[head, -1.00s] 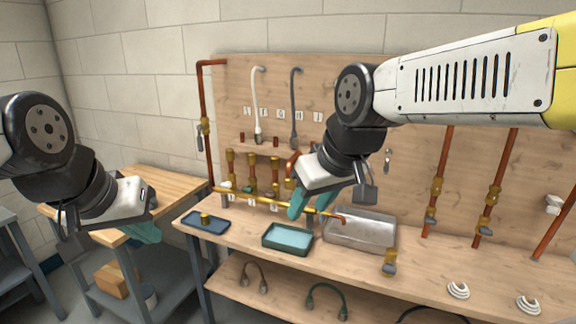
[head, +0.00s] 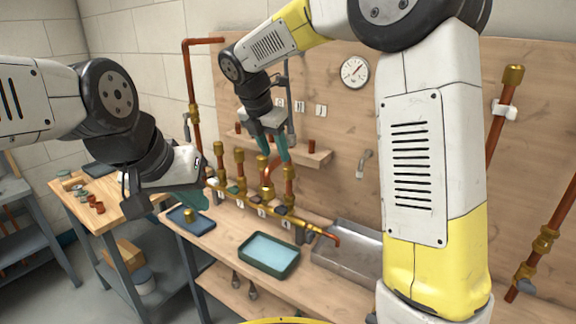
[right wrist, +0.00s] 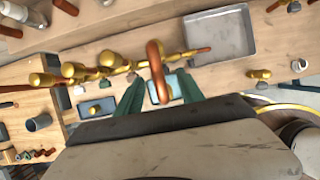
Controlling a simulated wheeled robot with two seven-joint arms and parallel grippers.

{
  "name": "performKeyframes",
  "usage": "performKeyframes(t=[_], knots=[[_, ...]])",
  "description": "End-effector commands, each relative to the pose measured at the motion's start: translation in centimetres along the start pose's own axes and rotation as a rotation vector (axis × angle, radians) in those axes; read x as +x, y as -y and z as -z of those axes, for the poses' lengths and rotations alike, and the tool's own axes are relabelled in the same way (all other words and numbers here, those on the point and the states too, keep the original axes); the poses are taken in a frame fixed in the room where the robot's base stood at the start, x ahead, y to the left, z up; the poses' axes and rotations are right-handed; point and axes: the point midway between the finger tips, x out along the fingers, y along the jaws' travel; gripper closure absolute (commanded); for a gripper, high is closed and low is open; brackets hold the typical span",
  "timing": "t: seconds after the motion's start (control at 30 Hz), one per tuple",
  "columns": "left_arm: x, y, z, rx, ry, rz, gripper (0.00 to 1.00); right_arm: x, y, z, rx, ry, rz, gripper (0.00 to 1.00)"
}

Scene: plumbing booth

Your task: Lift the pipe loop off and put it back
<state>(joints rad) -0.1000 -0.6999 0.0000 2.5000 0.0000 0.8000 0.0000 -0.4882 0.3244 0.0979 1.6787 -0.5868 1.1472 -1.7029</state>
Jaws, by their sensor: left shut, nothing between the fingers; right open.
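The copper pipe loop (head: 270,173) stands upright among the brass fittings of the manifold below the small shelf. In the right wrist view the loop (right wrist: 155,62) shows as a narrow copper arch between my fingers. My right gripper (head: 275,155) is open and points down just above the loop; its teal fingers (right wrist: 160,84) appear on either side of the loop, not closed on it. My left gripper (head: 190,199) is shut and empty at the left, in front of the bench's left end. The loop's lower ends are partly hidden by fittings.
A teal-lined tray (head: 269,277), a blue tray (head: 200,226) and a metal basin (head: 340,262) are on the bench. A horizontal brass pipe (head: 240,203) runs along the manifold. A gauge (head: 355,72) hangs on the board. My right arm hides the bench's right side.

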Motion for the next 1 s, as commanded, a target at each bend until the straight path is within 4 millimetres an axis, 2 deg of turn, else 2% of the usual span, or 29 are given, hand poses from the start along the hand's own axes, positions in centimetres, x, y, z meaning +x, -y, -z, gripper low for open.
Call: performKeyframes(t=[0.6,0.87,0.9,1.0], knots=[[0.0,0.0,0.0,0.000,0.000,0.000,1.00,7.4,-0.4,-0.2,-0.008,0.000,0.003,0.55],[0.0,0.0,0.0,0.000,0.000,0.000,1.00,7.8,-0.4,-0.2,-0.007,0.001,0.001,0.55],[0.0,0.0,0.0,0.000,0.000,0.000,1.00,7.8,-0.4,-0.2,-0.007,0.001,0.001,0.57],[0.0,0.0,0.0,0.000,0.000,0.000,1.00,7.7,-0.4,-0.2,-0.007,0.001,0.001,0.77]])
